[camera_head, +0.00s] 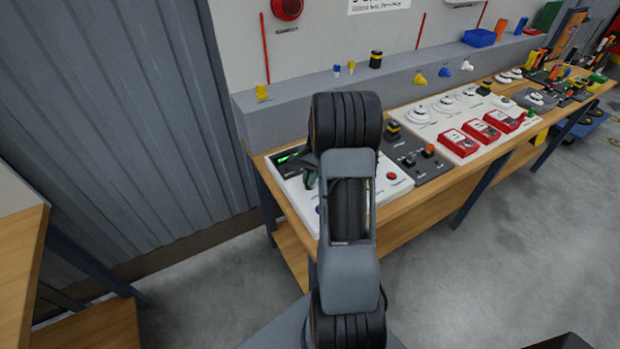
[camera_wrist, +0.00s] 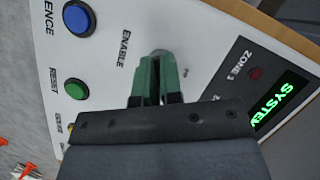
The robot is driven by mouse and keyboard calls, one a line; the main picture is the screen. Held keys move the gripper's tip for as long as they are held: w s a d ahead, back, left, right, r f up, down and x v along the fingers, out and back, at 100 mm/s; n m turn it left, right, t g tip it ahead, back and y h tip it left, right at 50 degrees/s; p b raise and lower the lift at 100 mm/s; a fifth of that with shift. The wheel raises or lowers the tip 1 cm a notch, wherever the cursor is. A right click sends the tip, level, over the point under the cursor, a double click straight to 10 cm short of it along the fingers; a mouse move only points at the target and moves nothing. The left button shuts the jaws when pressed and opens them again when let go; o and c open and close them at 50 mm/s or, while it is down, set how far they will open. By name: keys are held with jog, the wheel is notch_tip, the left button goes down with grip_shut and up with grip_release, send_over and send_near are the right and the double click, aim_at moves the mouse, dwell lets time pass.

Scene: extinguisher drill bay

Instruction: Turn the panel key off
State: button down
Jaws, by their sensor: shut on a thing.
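The white control panel (camera_wrist: 108,38) fills much of the wrist view, with the label ENABLE printed beside my gripper. My gripper (camera_wrist: 160,68) has green fingers that point at the panel and are shut on the panel key (camera_wrist: 160,52). Only a small grey part of the key shows at the fingertips; its turned angle is hidden. In the head view the panel (camera_head: 400,186) lies on the near end of the bench, mostly behind my arm. A bit of my green gripper (camera_head: 310,179) shows above it.
On the panel are a blue button (camera_wrist: 78,18), a green RESET button (camera_wrist: 75,89), a dark ZONE 1 lamp (camera_wrist: 256,73) and a lit green display (camera_wrist: 281,100). In the head view, a red button (camera_head: 391,176) sits on the panel's right. Red call points (camera_head: 458,142) stand farther along the bench.

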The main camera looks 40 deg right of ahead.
jog(key=shift+n, duration=0.3)
jog(key=n, duration=0.2)
jog(key=n+g+h, duration=0.1)
jog(key=n, duration=0.2)
jog(key=shift+w+g+p, duration=0.1)
jog(key=shift+g+p, duration=0.2)
jog(key=n+h, duration=0.1)
jog(key=n, duration=0.2)
jog(key=n+g+h, duration=0.1)
jog(key=n, duration=0.2)
jog(key=shift+h, duration=0.3)
jog(key=shift+n, duration=0.3)
jog(key=c, duration=1.3)
grip_release()
jog(key=v, duration=1.4)
jog(key=shift+a+b, duration=0.1)
jog(key=shift+b, duration=0.3)
jog(key=shift+f, duration=0.1)
